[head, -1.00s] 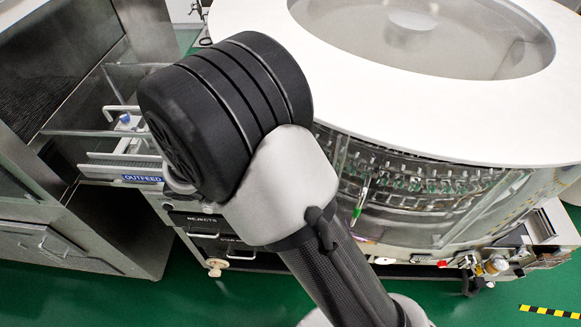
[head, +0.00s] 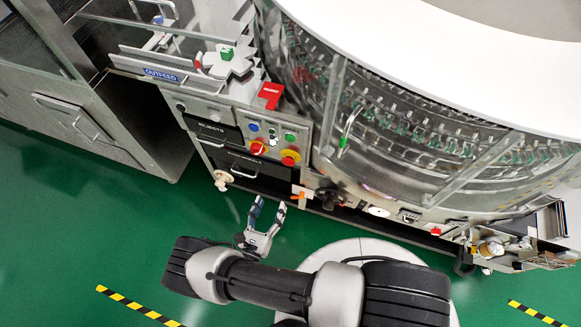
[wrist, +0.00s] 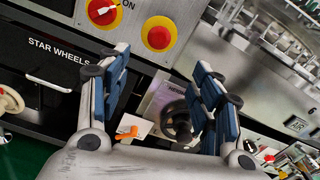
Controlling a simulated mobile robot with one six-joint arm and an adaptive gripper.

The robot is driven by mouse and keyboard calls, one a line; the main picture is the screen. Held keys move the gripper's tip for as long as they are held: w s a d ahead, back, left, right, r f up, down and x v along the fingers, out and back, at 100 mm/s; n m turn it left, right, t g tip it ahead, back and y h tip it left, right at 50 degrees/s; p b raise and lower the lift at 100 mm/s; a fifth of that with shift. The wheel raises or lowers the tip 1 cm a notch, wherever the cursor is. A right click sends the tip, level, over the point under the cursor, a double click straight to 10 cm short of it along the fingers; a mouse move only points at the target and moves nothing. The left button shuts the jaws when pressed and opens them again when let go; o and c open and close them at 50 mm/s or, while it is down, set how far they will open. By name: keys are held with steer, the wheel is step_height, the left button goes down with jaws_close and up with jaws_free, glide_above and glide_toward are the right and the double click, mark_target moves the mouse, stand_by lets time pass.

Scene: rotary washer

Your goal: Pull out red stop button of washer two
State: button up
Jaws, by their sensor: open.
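The washer's control panel carries a plain red button (head: 289,160) on a yellow disc. It also shows in the wrist view (wrist: 158,37), beyond and above the fingertips. Left of it is a red rotary switch (head: 257,148) on a yellow disc, marked ON in the wrist view (wrist: 103,10). I cannot tell whether the button is pressed in. My gripper (head: 269,206) is open and empty, in front of and below the panel, apart from the button. In the wrist view its blue-padded fingers (wrist: 160,62) stand wide apart.
Black drawers (head: 235,157) with handles lie left of and below the buttons. An orange lever (wrist: 128,133) and a black knob (wrist: 177,120) sit below the panel. A red block (head: 269,95) juts out above. The green floor (head: 120,235) is clear at left.

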mark_target(288, 164)
steer(key=b+x, duration=0.2)
steer(key=x, duration=1.5)
steer(key=shift+w+d+f, duration=0.1)
steer(key=shift+w+f, duration=0.05)
jaws_close()
